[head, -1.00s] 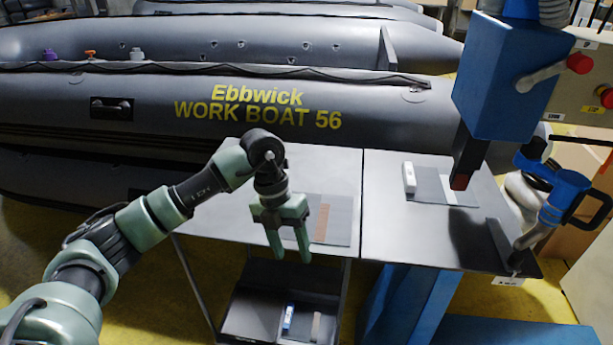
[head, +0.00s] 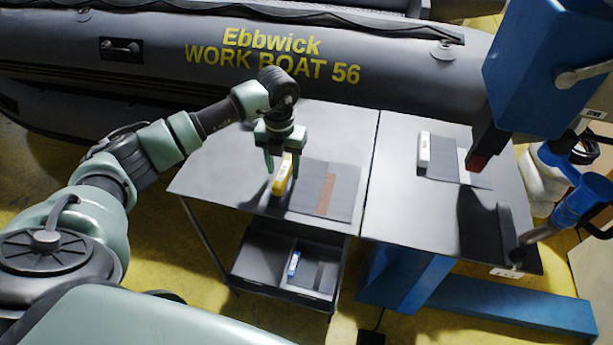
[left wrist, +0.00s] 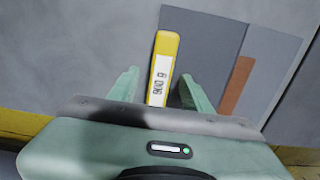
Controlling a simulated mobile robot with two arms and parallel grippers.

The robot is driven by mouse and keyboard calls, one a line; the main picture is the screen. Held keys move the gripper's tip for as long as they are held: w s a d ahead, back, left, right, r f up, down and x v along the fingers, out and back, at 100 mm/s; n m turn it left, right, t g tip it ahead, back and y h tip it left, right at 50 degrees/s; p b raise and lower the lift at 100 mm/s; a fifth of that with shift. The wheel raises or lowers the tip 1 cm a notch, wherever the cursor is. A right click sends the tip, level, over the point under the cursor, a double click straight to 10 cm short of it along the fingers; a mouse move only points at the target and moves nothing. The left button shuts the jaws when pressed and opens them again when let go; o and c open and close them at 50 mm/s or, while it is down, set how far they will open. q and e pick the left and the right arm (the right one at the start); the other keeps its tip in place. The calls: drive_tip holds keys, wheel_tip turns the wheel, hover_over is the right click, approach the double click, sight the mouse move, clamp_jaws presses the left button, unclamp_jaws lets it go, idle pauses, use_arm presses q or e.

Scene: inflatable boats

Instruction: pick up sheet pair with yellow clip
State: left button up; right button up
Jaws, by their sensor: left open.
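The sheet pair (head: 345,188) lies flat on the left part of the table, dark grey with a brown strip. Its yellow clip (head: 283,175) sits along its left edge. In the left wrist view the yellow clip (left wrist: 164,60) has a white label and points up between the fingers; the grey sheet (left wrist: 205,55) lies to its right. My left gripper (head: 282,170) is open, pointing down over the clip, with one finger on each side. In the left wrist view the open fingers (left wrist: 155,95) flank the clip without visible contact. My right gripper is not in view.
Another sheet pair with a white clip (head: 424,150) lies on the right table part, below a blue machine (head: 545,70). A lower shelf (head: 262,262) holds a blue-clipped piece (head: 294,263). The grey inflatable boat (head: 160,55) stands behind the table.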

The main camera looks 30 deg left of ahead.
use_arm(q)
drive_tip(key=shift+s+f, duration=0.1)
drive_tip(key=shift+f, duration=0.15)
clamp_jaws()
drive_tip(key=shift+r, duration=0.15)
